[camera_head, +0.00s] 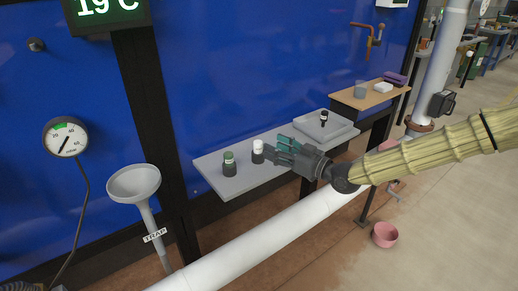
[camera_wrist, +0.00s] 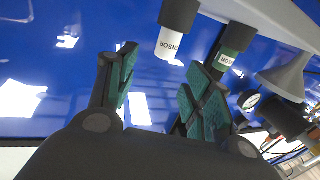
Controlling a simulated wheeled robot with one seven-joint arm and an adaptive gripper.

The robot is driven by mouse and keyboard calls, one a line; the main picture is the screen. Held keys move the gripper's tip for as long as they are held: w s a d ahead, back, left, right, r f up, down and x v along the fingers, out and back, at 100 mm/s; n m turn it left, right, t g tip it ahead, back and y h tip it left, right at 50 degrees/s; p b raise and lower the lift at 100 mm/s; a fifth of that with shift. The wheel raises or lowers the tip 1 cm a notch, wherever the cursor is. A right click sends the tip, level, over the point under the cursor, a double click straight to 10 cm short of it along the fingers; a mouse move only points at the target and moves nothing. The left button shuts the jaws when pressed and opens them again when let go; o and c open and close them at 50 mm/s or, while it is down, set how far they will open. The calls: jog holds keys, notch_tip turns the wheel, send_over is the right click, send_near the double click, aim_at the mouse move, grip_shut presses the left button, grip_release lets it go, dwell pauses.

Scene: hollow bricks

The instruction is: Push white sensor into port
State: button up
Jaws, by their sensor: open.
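The white sensor (camera_head: 258,150), a small cylinder with a white upper part and dark base, stands upright on the grey shelf (camera_head: 212,172). The wrist view shows this white sensor (camera_wrist: 169,43) upside down, beyond and roughly between my fingertips. My gripper (camera_head: 279,150) is open and empty, just right of the white sensor. Its teal-padded fingers (camera_wrist: 162,58) are spread apart in the wrist view. I see no gap closed on the sensor. A raised grey plate (camera_head: 340,132) lies at the shelf's right end; I cannot make out a port opening in it.
A green-labelled sensor (camera_head: 229,164) stands left of the white one and close by; it also shows in the wrist view (camera_wrist: 228,59). A small black-and-white piece (camera_head: 323,118) stands on the plate. A white pipe (camera_head: 270,235) runs in front of the shelf, and a funnel (camera_head: 134,184) stands left.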

aim_at(258, 142)
jog(key=shift+f+x, duration=0.15)
jog(key=shift+x, duration=1.65)
jog(key=shift+f+x, duration=0.15)
jog(key=shift+x, duration=1.7)
jog(key=shift+s+a, duration=0.1)
jog(key=shift+s, duration=0.1)
grip_shut()
